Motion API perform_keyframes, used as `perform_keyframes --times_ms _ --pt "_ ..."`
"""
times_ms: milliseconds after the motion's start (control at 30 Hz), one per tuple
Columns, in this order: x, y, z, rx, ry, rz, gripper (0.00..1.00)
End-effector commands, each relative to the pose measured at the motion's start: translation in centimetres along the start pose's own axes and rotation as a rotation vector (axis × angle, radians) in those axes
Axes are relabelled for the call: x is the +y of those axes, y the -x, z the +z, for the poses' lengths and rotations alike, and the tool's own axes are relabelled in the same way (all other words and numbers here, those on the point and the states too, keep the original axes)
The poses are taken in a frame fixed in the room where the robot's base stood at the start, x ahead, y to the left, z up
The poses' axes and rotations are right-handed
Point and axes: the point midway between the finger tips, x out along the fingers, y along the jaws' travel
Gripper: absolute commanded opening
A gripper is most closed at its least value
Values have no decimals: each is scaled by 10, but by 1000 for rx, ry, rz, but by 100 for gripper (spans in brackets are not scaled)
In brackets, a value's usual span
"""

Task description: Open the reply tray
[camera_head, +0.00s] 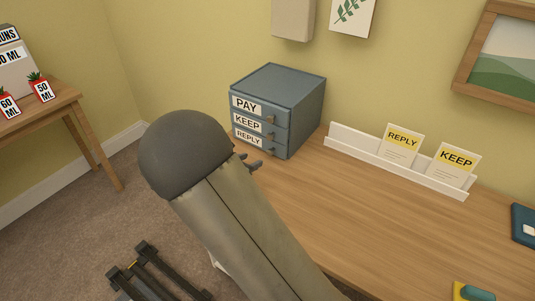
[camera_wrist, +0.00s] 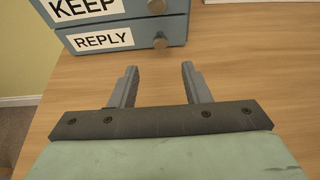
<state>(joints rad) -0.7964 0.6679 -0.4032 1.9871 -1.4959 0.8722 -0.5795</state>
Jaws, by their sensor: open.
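A blue-grey cabinet (camera_head: 295,95) with three stacked drawers stands on the wooden desk, labelled PAY, KEEP and REPLY from top to bottom. The reply tray (camera_head: 255,143) is the lowest drawer and looks shut. In the wrist view the reply tray (camera_wrist: 115,40) shows its label at left and a round knob (camera_wrist: 160,42) right of it. My gripper (camera_wrist: 160,72) is open and empty, low over the desk in front of the reply tray, with the knob between the lines of its fingers but apart from them. In the head view my arm hides most of the gripper (camera_head: 250,162).
A white rack (camera_head: 395,165) on the desk holds a REPLY card (camera_head: 401,145) and a KEEP card (camera_head: 453,164), right of the cabinet. A dark blue item (camera_head: 524,224) lies at the right. The desk (camera_head: 400,235) between is clear. A side table (camera_head: 60,100) stands at far left.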

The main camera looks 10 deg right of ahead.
Motion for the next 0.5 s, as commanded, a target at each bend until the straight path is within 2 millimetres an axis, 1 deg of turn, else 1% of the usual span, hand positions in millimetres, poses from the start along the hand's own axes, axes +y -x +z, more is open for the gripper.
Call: perform_keyframes --times_ms 33,300,400,500 --pt "0 -12 0 -2 1 -3 43" --pt "-1 -69 0 0 -1 -3 43" --pt "-1 -86 0 0 -1 -2 43" --pt "0 -97 0 0 -1 -2 43"
